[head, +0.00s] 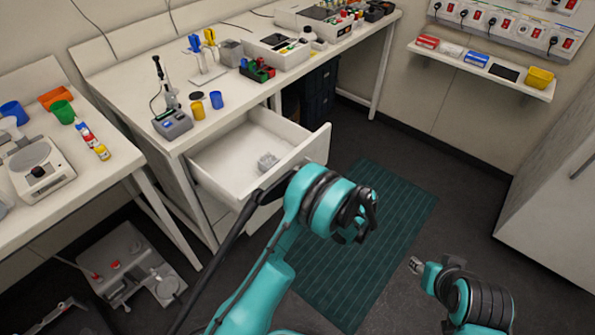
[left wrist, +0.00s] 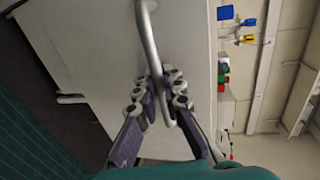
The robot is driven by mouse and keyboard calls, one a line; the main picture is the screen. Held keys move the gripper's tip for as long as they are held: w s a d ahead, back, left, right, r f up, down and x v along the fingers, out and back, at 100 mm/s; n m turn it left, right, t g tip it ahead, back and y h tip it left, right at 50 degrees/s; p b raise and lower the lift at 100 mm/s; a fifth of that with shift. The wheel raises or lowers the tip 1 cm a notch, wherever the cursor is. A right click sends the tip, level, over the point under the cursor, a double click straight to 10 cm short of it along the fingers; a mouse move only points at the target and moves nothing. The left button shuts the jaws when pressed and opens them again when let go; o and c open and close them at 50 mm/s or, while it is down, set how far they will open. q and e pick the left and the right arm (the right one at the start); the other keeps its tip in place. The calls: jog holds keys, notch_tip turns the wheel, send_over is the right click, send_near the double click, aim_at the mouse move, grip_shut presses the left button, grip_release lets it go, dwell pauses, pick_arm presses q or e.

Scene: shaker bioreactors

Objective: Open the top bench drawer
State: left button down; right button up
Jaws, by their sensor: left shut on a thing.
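The top bench drawer (head: 230,158) is pulled well out from under the white bench in the head view, and I see into it. Its white front (left wrist: 95,45) fills much of the left wrist view, with a metal bar handle (left wrist: 148,30). My left gripper (left wrist: 160,85) is shut on this handle, one finger on each side of the bar. In the head view my left arm hides the handle and that gripper's fingers. My right gripper (head: 416,266) is low at right, away from the drawer; its fingers are too small to judge.
A small grey item (head: 268,160) lies in the drawer. The bench top (head: 130,85) holds a grey device (head: 172,123), cups and racks. A white cabinet (head: 550,190) stands far right.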

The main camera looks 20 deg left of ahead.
pick_arm(q)
jog(key=c, duration=1.9)
grip_release()
jog(key=v, duration=1.2)
jog(key=shift+f, duration=0.1)
